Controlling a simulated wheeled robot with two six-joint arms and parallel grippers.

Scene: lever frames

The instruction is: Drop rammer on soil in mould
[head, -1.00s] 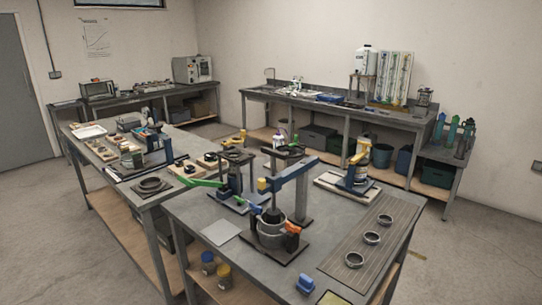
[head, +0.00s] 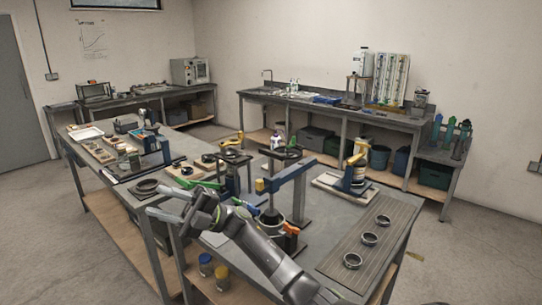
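The grey round mould (head: 277,222) stands on the near bench; my arm covers its lower front and soil inside cannot be made out. The dark rammer (head: 271,200) hangs upright over the mould, its lower end inside or behind the rim. A stand with a blue arm (head: 290,175) and a yellow end rises beside it. My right gripper (head: 153,200) reaches in from the lower right across the bench. Its two fingers are apart, pointing left, with nothing seen between them. It is left of the mould, near the bench's left edge. My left gripper is out of view.
A green lever (head: 208,184) lies just behind my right gripper. An orange handle (head: 291,229) is right of the mould. Blue and yellow jars (head: 206,264) stand on the lower shelf.

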